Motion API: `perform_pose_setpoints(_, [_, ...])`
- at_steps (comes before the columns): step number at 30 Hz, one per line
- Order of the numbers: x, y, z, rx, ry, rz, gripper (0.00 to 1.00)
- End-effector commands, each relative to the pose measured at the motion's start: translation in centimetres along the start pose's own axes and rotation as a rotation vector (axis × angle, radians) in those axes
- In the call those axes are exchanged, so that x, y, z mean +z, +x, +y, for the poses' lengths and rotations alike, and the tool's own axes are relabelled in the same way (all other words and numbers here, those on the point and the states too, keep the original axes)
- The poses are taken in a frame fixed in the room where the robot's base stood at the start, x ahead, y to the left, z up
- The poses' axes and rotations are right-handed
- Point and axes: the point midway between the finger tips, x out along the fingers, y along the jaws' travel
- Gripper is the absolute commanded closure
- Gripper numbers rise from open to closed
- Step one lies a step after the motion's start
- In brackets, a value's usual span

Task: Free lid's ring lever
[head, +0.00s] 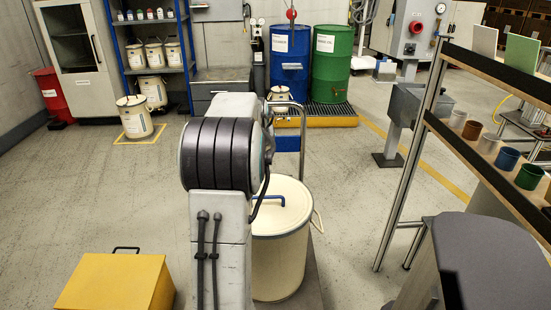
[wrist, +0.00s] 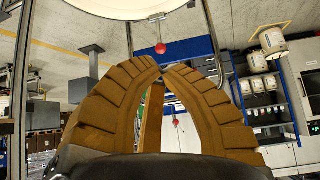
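The cream drum (head: 278,262) stands behind my arm in the head view, its left part hidden. A blue handle (head: 268,199) lies on its lid (head: 290,212). In the wrist view, which is upside down, the pale lid (wrist: 125,8) fills the top edge. A grey lever with a red knob (wrist: 161,48) sticks out from the lid's rim; I take it for the ring lever. My gripper (wrist: 162,68) has brown ribbed fingers with tips almost together. Nothing shows between them. The knob appears just past the tips, and I cannot tell whether they touch. The head view hides the gripper.
A yellow box (head: 115,282) lies at the front left. A rack with coloured cups (head: 507,158) and a grey rounded surface (head: 490,262) take up the right side. A blue drum (head: 289,70) and a green drum (head: 331,65) stand at the back. The left floor is mostly clear.

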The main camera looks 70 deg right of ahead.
Motion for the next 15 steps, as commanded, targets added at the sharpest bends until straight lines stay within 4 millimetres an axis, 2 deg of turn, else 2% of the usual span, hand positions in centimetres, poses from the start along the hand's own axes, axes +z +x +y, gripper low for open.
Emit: perform_pose_setpoints(15, [0.2, 9.1, 0.0, 0.000, 0.000, -0.003, 1.00])
